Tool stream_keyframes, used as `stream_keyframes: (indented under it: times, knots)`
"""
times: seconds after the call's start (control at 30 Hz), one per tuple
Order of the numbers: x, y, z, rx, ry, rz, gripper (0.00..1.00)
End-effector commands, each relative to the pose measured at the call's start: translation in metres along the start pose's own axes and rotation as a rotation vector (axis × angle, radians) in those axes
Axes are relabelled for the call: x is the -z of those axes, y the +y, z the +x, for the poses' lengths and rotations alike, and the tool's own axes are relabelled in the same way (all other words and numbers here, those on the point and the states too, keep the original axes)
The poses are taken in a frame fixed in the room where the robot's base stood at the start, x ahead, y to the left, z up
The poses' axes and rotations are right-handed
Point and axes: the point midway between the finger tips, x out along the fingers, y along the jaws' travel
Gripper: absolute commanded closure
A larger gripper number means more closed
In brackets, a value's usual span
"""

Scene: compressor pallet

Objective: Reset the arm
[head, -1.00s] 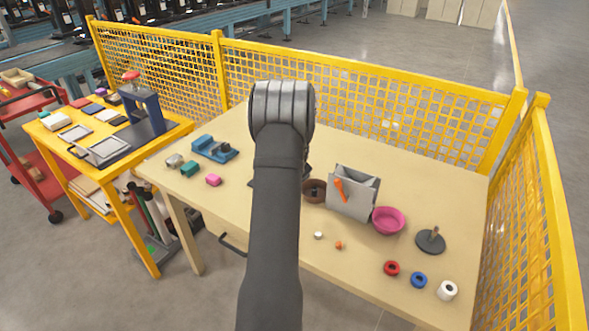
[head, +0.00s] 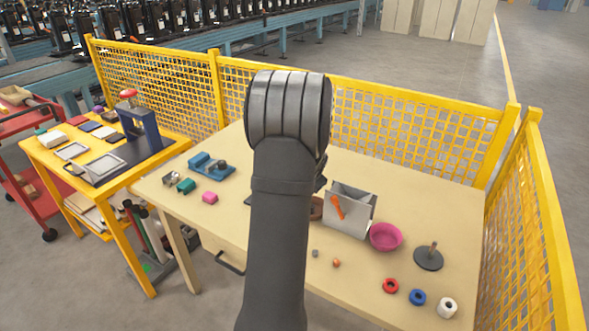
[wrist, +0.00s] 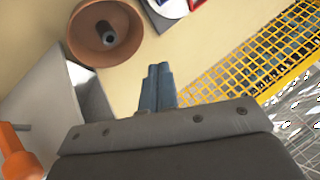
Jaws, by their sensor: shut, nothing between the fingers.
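My gripper (wrist: 157,85) shows in the wrist view with its two blue-grey fingers together and nothing between them. It is above the wooden table (wrist: 185,48), apart from the things there. In the head view my own raised arm fills the middle and hides the gripper. A brown bowl (wrist: 79,35) with a dark round piece in it is beyond the fingertips to the upper left in the wrist view; in the head view the bowl (head: 316,208) is partly hidden by my arm.
A grey bin (head: 349,215) with an orange tool (head: 337,207), a pink bowl (head: 385,237) and a dark peg stand (head: 428,258) are right of my arm. A blue fixture (head: 212,167) is at left. Yellow mesh fencing (head: 400,120) borders the table's back and right.

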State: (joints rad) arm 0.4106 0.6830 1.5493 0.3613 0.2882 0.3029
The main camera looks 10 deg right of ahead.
Motion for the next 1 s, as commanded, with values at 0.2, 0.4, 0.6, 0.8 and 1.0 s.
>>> stream_keyframes:
  times: [0.2, 0.4, 0.6, 0.8, 1.0]
  knots:
    - [0.0, 0.0, -0.001, 0.0, 0.0, 0.0, 1.0]
    - [-0.001, 0.0, 0.002, 0.0, 0.0, 0.0, 1.0]
    - [-0.005, -0.002, 0.021, -0.001, -0.003, -0.001, 1.0]
    - [-0.009, -0.006, 0.052, -0.001, -0.001, -0.001, 1.0]
    - [-0.015, -0.01, 0.082, -0.001, -0.002, -0.001, 1.0]
